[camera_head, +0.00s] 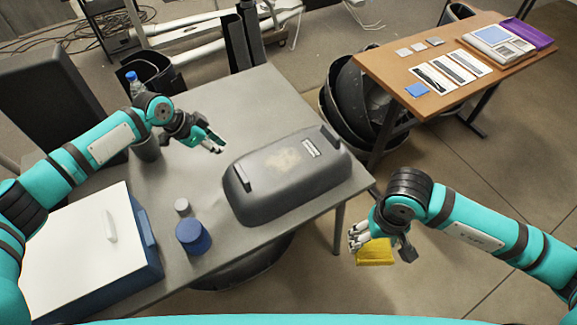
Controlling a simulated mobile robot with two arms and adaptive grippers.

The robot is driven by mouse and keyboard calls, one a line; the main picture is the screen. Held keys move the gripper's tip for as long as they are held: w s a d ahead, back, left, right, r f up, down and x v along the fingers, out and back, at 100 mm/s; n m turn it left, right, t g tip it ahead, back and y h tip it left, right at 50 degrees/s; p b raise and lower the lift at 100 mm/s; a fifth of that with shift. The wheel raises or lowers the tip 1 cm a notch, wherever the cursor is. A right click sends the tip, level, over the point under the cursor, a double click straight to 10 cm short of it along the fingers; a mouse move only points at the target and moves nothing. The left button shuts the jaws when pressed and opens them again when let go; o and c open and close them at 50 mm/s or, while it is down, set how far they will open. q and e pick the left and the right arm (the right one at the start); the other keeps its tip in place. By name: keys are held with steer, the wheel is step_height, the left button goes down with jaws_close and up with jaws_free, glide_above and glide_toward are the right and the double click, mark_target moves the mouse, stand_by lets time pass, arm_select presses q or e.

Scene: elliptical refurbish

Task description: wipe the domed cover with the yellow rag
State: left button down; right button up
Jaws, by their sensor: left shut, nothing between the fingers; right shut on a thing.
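The domed cover (265,190) is dark grey and lies on the grey table, with a pale dusty smudge on its top and a small white label. My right gripper (378,246) is shut on the yellow rag (375,253), which hangs below its fingers. It is off the table's right edge, to the lower right of the cover and apart from it. My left gripper (215,145) is shut and empty above the table, just beyond the cover's upper left end.
A wooden table (400,65) with cards and a device stands upper right. The grey table's far part is clear.

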arm_select(q)
steer(key=shift+f+b, duration=1.2)
steer(key=shift+f, duration=0.95)
arm_select(e)
steer(key=shift+f, duration=1.25)
arm_select(q)
steer(key=shift+w, duration=0.1)
arm_select(e)
steer(key=w+a+r+m, duration=0.1)
steer(key=w+a+m, duration=0.1)
steer(key=w, duration=0.5)
steer(key=w+a+r+m, duration=0.1)
steer(key=w+a, duration=0.3)
steer(key=w, duration=0.4)
steer(key=w+a+r+m, duration=0.2)
steer(key=w+a+m, duration=0.1)
steer(key=w, duration=0.5)
steer(key=shift+m, duration=0.5)
steer(key=w+a+r+m, duration=0.2)
steer(key=w+a+r, duration=0.3)
steer(key=w+a, duration=0.1)
glide_above(300, 151)
steer(key=shift+w+d+f, duration=0.1)
steer(key=shift+d+f, duration=0.05)
steer(key=shift+f, duration=2.65)
steer(key=shift+f, duration=0.95)
